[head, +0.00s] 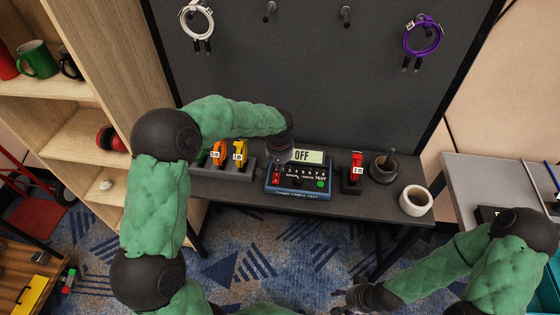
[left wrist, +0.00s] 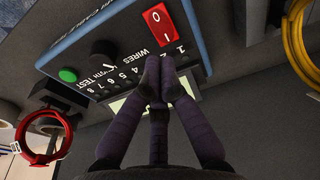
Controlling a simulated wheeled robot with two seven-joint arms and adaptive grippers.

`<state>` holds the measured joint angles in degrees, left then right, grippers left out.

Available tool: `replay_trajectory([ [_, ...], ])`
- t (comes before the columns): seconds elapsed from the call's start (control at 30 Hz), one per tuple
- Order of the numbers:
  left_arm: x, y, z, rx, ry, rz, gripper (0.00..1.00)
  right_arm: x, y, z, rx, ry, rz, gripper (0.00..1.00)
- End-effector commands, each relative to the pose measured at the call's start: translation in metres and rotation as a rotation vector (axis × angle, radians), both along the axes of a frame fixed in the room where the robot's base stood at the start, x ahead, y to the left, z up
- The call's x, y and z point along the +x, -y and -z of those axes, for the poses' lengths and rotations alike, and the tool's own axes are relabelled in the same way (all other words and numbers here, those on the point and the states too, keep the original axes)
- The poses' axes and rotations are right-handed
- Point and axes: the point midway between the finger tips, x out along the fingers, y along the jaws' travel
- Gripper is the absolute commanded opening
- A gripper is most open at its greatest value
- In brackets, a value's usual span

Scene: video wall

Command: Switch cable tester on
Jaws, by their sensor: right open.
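The cable tester (head: 297,189) is a blue box with a dark face on the table. Its display (head: 308,157) reads OFF. The red rocker switch (left wrist: 165,22), marked 0 and 1, shows in the left wrist view, near the tester's edge. My left gripper (left wrist: 160,70) reaches over the tester with its fingers together and empty, tips close to the switch. I cannot tell whether they touch it. In the head view my left gripper (head: 279,157) is partly hidden by its own arm. My right gripper (head: 352,298) is open and empty, low in front of the table.
A rack with orange and yellow cables (head: 230,154) stands left of the tester. A red cable on a stand (head: 356,170), a dark cup (head: 383,168) and a roll of white tape (head: 415,200) lie to the right. White and purple cables (head: 422,38) hang on the panel behind.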

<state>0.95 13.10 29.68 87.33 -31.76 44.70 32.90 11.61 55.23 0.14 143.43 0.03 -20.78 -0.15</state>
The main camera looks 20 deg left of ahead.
Motion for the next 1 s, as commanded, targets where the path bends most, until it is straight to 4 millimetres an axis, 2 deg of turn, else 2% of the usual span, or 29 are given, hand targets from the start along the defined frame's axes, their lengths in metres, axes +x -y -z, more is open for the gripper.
replay_trajectory([
  [0.03, 0.001, 0.000, 0.010, 0.001, -0.001, 0.000, 0.00, 0.000, 0.000, 0.006, 0.000, 0.000, 0.000, 0.52],
  [0.2, 0.003, -0.001, 0.023, 0.001, 0.000, 0.001, 0.00, 0.000, 0.000, 0.012, 0.000, 0.000, 0.000, 0.52],
  [0.63, 0.004, -0.001, 0.026, 0.000, 0.000, 0.000, 0.00, 0.000, 0.000, 0.012, 0.000, 0.000, 0.000, 0.52],
  [0.77, 0.005, -0.002, 0.026, -0.001, -0.014, 0.000, 0.00, 0.000, 0.000, 0.007, 0.000, 0.000, 0.000, 0.52],
  [0.97, 0.008, -0.002, 0.030, -0.018, -0.088, -0.001, 0.00, 0.000, 0.000, -0.016, 0.000, 0.000, 0.000, 0.52],
  [1.0, 0.008, -0.002, 0.031, -0.017, -0.080, 0.000, 0.00, 0.000, 0.000, -0.011, 0.000, 0.001, 0.000, 0.52],
])
